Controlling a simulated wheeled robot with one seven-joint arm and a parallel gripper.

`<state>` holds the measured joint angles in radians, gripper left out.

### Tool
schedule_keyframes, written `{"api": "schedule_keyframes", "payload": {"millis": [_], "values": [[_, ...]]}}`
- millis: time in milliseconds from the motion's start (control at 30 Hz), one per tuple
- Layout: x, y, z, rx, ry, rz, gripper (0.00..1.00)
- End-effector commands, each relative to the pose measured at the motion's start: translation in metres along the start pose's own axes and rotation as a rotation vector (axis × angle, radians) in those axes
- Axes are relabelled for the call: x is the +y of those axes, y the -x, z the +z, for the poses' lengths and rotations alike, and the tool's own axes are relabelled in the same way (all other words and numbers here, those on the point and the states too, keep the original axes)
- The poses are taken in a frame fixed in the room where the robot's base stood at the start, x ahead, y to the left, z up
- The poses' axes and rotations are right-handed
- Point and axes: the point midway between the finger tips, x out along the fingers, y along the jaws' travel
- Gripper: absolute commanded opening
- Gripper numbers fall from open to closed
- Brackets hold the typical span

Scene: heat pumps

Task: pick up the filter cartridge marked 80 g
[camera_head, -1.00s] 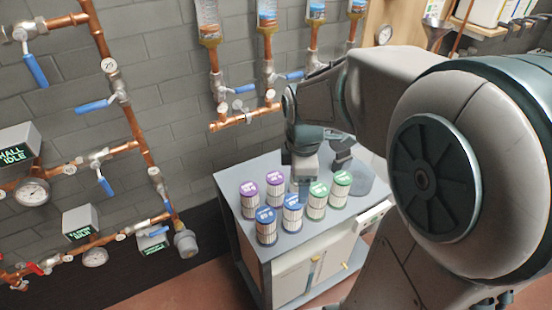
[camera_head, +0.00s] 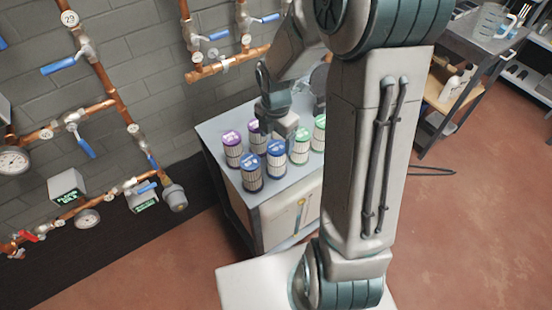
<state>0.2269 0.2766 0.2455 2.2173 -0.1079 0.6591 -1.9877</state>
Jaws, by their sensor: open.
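Two have purple caps, the left one (camera_head: 233,155) and the rear one (camera_head: 255,135). Two have blue caps, the front one (camera_head: 251,177) and the one to its right (camera_head: 277,164). Two have green caps, the nearer one (camera_head: 300,149) and the farther one (camera_head: 319,137), partly hidden by my arm. The cap markings are too small to read, so I cannot tell which is 80 g. My gripper (camera_head: 286,137) is open, pointing down over the group near the rear cartridges; its fingertips are unclear.
Copper pipes (camera_head: 112,85) with blue-handled valves and gauges line the brick wall at left. A workbench (camera_head: 480,38) with a jug stands at the upper right.

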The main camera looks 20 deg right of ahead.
Motion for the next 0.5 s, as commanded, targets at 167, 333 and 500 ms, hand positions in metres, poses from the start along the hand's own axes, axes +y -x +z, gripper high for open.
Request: {"api": "schedule_keyframes", "payload": {"millis": [167, 333, 500], "values": [[-0.002, -0.012, -0.001, 0.001, -0.001, -0.002, 0.75], [-0.008, -0.038, -0.004, 0.002, 0.000, -0.004, 0.75], [-0.007, -0.054, -0.003, 0.000, -0.001, -0.001, 0.75]]}}
